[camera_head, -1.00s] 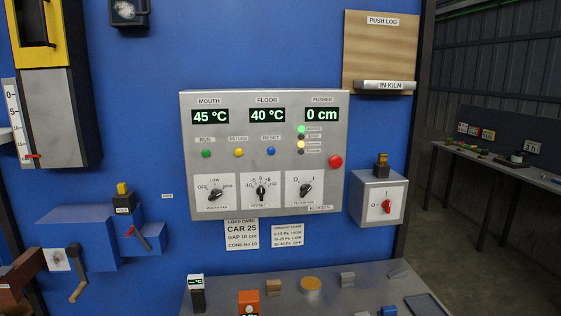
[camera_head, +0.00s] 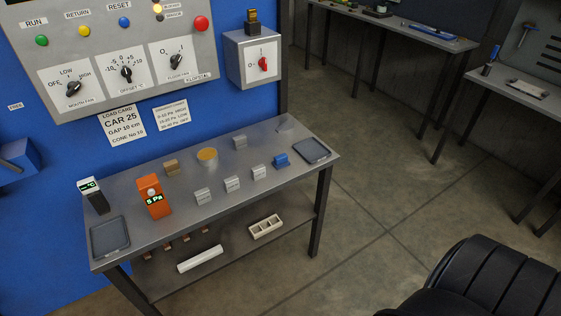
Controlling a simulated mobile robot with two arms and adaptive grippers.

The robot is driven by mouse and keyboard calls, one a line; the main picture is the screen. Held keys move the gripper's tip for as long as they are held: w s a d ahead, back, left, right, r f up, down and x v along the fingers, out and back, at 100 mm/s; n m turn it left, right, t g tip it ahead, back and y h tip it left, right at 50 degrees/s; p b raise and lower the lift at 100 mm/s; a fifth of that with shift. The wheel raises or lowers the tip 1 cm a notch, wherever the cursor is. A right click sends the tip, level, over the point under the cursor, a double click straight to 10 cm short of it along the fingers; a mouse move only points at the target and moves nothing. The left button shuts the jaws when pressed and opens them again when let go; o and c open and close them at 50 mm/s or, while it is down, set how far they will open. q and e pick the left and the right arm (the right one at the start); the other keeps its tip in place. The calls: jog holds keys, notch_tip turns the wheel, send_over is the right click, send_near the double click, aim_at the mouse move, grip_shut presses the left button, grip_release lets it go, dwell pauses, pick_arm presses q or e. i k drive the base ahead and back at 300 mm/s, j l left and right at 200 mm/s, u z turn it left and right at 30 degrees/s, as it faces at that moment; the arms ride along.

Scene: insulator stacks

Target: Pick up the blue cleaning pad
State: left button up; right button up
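A small blue block-shaped object (camera_head: 281,161), which looks like the blue cleaning pad, sits on the metal table (camera_head: 222,185) near its right end. It lies between a light grey block (camera_head: 259,173) and a dark flat tray (camera_head: 312,151). Its top is uncovered. Neither of my grippers is in view.
The table also bears an orange meter (camera_head: 154,197) reading 5 Pa, a black-and-white meter (camera_head: 93,196), a tan block (camera_head: 171,167), a round yellow-topped piece (camera_head: 207,157) and another dark tray (camera_head: 110,237). A black ribbed shape (camera_head: 490,280) fills the lower right. Open floor (camera_head: 375,210) lies right of the table.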

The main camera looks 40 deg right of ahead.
aim_at(282, 160)
jog(key=i+l, duration=0.3)
jog(key=l, duration=0.2)
jog(key=i+l+z, duration=0.1)
jog(key=i+l, duration=0.15)
jog(key=l, duration=0.25)
jog(key=i+l, duration=0.3)
jog(key=l, duration=0.15)
jog(key=l+z, duration=0.05)
